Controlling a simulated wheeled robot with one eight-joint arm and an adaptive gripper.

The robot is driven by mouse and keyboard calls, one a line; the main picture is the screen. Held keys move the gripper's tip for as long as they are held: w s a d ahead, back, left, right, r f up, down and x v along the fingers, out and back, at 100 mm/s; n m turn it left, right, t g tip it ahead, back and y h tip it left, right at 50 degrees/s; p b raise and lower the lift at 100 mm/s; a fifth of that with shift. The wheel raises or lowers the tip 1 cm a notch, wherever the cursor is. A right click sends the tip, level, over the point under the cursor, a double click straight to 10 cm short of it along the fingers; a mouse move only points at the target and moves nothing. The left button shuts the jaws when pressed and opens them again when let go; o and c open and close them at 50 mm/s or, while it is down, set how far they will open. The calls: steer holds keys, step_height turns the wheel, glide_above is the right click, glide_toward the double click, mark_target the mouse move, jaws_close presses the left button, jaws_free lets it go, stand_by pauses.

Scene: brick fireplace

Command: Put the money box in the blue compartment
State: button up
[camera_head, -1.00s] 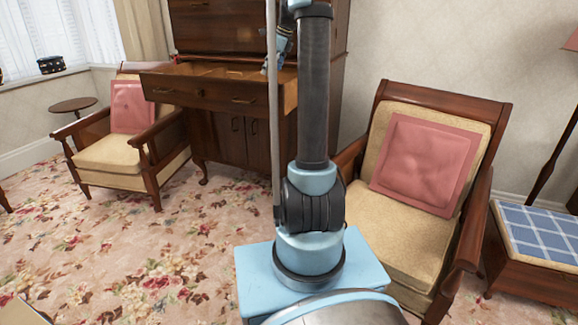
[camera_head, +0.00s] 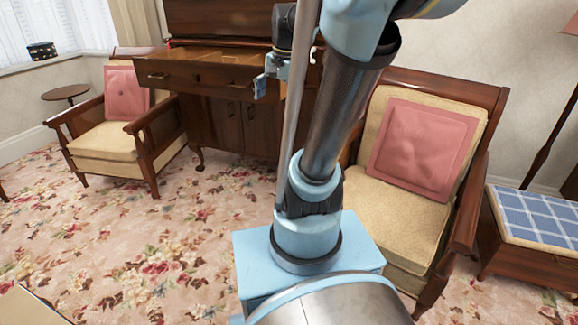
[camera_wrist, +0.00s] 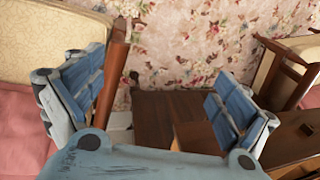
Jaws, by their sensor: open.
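My gripper (camera_head: 270,76) is beside the right part of the wooden desk in the head view, partly behind my arm. In the wrist view my gripper (camera_wrist: 158,95) is open, its two blue-padded fingers wide apart with nothing between them. No money box can be made out for certain in either view. No blue compartment can be made out either. The desk (camera_head: 205,82) has a pulled-out drawer-like front with a divided-looking top, whose inside is too small to tell. Brown wood (camera_wrist: 155,115) shows below and between the fingers in the wrist view.
A wooden armchair with a pink cushion (camera_head: 420,145) stands close right of my arm; another armchair (camera_head: 110,125) is at left. A blue-plaid stool (camera_head: 535,220) is at far right. A small dark box (camera_head: 41,50) sits by the window. The flowered carpet (camera_head: 120,220) is clear.

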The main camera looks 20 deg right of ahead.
steer(key=s+f+n+h, duration=0.1)
steer(key=s+f+n, duration=0.7)
steer(key=s+f, duration=0.6)
steer(key=shift+s+d+f+n, duration=0.2)
steer(key=shift+s+f+n, duration=0.2)
steer(key=shift+s, duration=0.65)
steer(key=shift+w+f, duration=0.15)
steer(key=shift+w, duration=0.25)
